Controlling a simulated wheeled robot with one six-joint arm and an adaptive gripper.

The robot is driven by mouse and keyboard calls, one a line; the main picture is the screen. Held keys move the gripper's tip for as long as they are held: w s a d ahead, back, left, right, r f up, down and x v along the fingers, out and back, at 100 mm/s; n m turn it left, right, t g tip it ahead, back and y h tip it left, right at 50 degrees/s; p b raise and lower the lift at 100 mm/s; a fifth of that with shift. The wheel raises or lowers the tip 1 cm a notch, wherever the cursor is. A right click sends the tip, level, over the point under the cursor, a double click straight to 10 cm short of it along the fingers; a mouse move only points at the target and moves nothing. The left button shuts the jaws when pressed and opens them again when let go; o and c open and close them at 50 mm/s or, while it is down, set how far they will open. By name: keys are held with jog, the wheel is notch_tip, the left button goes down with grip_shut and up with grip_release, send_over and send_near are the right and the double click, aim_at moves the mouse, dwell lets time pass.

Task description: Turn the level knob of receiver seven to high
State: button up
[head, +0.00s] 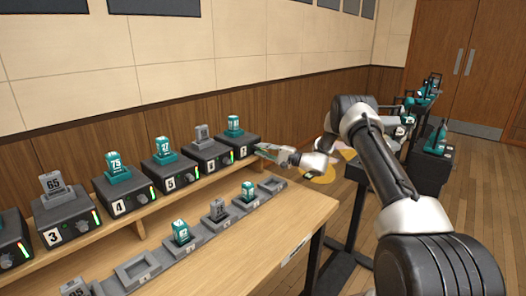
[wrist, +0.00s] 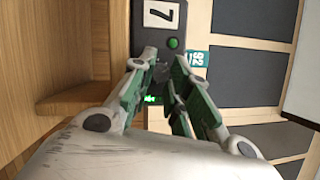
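Receiver seven (head: 236,146) is a dark box at the far right end of the shelf, with a teal handset marked with a number standing on it. In the wrist view its front (wrist: 145,38) appears turned sideways, with a white "7" label, a green button (wrist: 173,43) and a green-lit strip (wrist: 152,98). My gripper (head: 262,150) is at the right of that front. In the wrist view the fingertips (wrist: 160,66) stand apart on both sides of a small grey part, apparently the level knob (wrist: 160,72). The fingers partly hide it, and I cannot tell whether they touch it.
Similar receivers (head: 125,192) line the shelf to the left. Below them, a wooden table (head: 245,245) holds a row of cradles, some with handsets. A wooden wall rises behind. Open floor and a dark stand (head: 437,160) with more handsets are at the right.

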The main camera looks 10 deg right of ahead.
jog(key=o, duration=0.5)
jog(key=shift+f, duration=0.1)
jog(key=v, duration=0.8)
